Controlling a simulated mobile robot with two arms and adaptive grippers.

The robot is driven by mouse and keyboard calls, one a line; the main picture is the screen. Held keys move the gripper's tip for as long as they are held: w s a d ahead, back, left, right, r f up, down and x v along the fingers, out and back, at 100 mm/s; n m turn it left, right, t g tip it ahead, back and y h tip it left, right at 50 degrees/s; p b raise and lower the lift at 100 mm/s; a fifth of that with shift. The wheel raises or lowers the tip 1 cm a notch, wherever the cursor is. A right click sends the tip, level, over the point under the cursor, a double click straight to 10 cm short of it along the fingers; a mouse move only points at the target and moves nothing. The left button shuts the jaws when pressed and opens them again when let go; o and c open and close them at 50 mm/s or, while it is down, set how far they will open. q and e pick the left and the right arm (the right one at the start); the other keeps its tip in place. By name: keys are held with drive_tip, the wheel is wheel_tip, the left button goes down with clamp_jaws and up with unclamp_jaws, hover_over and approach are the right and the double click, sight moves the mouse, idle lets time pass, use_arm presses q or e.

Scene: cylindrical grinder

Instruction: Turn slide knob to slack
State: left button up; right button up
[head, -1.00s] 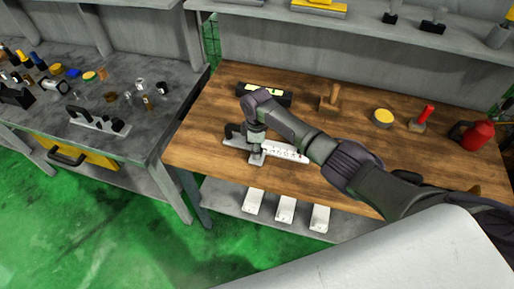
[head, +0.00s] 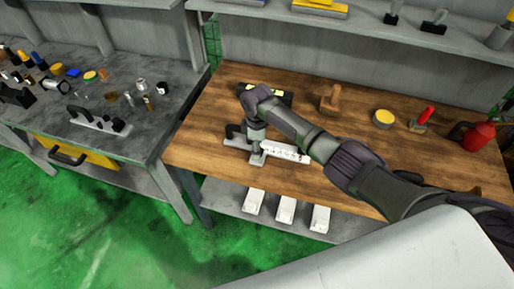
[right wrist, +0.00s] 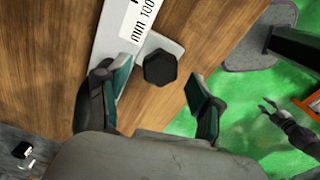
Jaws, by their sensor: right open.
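The slide knob (right wrist: 160,67) is a black hexagonal knob at the end of a pale metal slide device (right wrist: 112,25) on the wooden bench. In the right wrist view my right gripper (right wrist: 154,88) is open, with one finger on each side of the knob and gaps between. The head view shows the device's pale base (head: 236,142) and my right gripper (head: 257,156) pointing down over it, hiding the knob. A dark gripper, apparently my left one (right wrist: 272,111), is small in the right wrist view, away from the bench; its jaw state is unclear.
A printed white label (right wrist: 140,18) lies along the device. The wooden bench (head: 350,165) also holds a wooden stand (head: 330,98), a yellow-topped tin (head: 383,118), a red-handled tool (head: 425,116) and a red can (head: 478,136). A grey bench (head: 140,75) stands to the left.

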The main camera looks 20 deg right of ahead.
wheel_tip(320, 180, up, 11)
drive_tip(key=shift+f, duration=0.15)
idle(0.5)
